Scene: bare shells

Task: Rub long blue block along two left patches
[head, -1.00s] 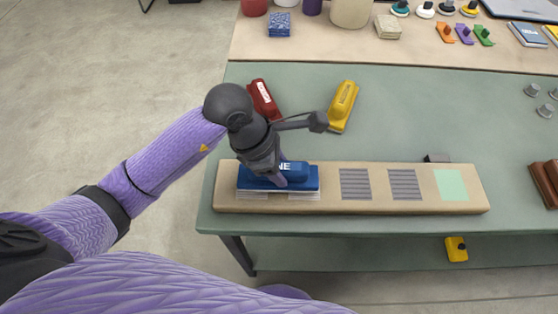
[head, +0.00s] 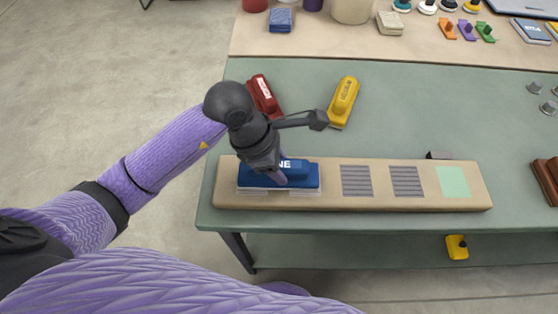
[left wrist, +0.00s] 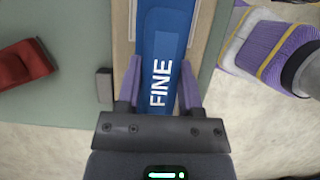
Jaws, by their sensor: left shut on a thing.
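The long blue block (head: 307,178), marked "FINE", lies flat on the left part of a long tan board (head: 330,198). It covers the left patches, of which only pale edges show beneath it. My left gripper (head: 276,176) is shut on the block's raised grip from above. In the left wrist view the blue block (left wrist: 160,50) sits between the two purple fingers of the left gripper (left wrist: 160,85). To the right on the board are two grey striped patches (head: 356,182) (head: 406,182) and a pale green patch (head: 453,182). My right gripper is not in view.
A red block (head: 264,95) and a yellow block (head: 344,101) lie on the green table (head: 430,110) behind the board. A small dark block (head: 439,155) touches or nearly touches the board's back edge. A tan shelf behind holds several tools and pots.

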